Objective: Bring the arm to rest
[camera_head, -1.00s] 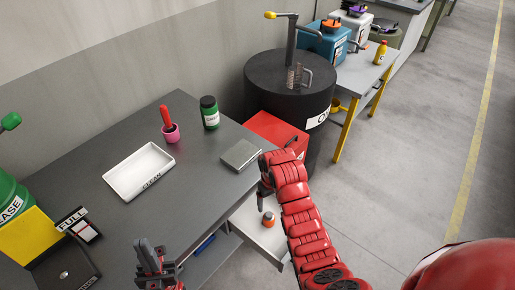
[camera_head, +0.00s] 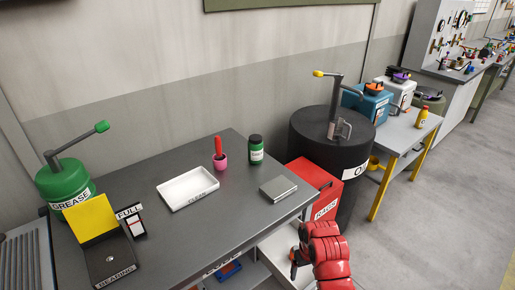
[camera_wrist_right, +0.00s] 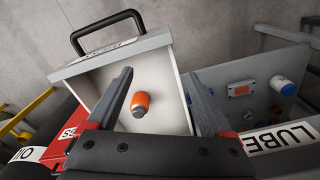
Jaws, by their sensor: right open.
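My right arm is red and comes up from the bottom right of the head view. Its gripper (camera_head: 298,262) is at the open drawer (camera_head: 277,243) below the table's right edge. In the right wrist view the two dark fingers (camera_wrist_right: 160,100) are apart with nothing between them that they touch. An orange and grey small bottle (camera_wrist_right: 140,104) lies in the white drawer, seen between the fingers and apart from them. My left gripper is out of the head view.
A red box (camera_head: 322,186) and black drum (camera_head: 335,145) stand to the right.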

